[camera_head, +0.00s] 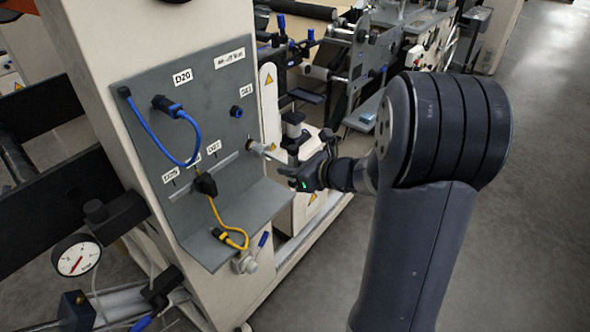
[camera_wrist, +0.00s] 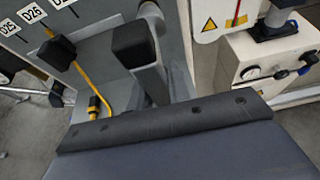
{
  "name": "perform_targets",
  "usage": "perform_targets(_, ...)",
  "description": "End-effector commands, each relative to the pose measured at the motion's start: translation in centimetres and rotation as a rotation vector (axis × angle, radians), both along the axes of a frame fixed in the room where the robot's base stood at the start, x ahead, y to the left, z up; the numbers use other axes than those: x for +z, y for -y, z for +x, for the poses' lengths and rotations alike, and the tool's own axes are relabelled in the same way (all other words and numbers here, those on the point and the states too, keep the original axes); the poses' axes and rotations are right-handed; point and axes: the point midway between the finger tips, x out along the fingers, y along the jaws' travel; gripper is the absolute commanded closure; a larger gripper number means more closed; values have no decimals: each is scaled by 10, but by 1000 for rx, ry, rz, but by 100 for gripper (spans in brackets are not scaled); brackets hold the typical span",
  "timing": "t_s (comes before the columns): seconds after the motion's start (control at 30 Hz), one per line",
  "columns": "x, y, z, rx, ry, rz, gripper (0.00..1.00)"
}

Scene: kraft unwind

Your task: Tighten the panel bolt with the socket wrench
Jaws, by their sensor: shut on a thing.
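The grey panel (camera_head: 210,130) is fixed to a cream machine column. My gripper (camera_head: 303,172) is at the panel's right side, shut on the socket wrench (camera_head: 270,152). The wrench shows as a short pale metal piece reaching left from the gripper to the panel's right edge. A small brownish ring shows at its panel end. The bolt itself is not clear there; the wrench end covers that spot, and I cannot tell whether the socket is seated on it. In the wrist view, the panel's label side is at upper left and close dark and grey parts hide the wrench contact.
A blue cable (camera_head: 155,130) loops on the panel, and a yellow cable (camera_head: 216,212) hangs below to the lower ledge (camera_head: 262,203). A blue-ringed connector (camera_head: 237,111) sits above the wrench. A pressure gauge (camera_head: 77,258) is at lower left. Open floor (camera_head: 540,180) lies at right.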

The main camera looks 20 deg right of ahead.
Motion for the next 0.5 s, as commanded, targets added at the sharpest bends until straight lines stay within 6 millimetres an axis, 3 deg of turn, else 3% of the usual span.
perform_targets(0.5,0,-2,3,-1,1,0,100)
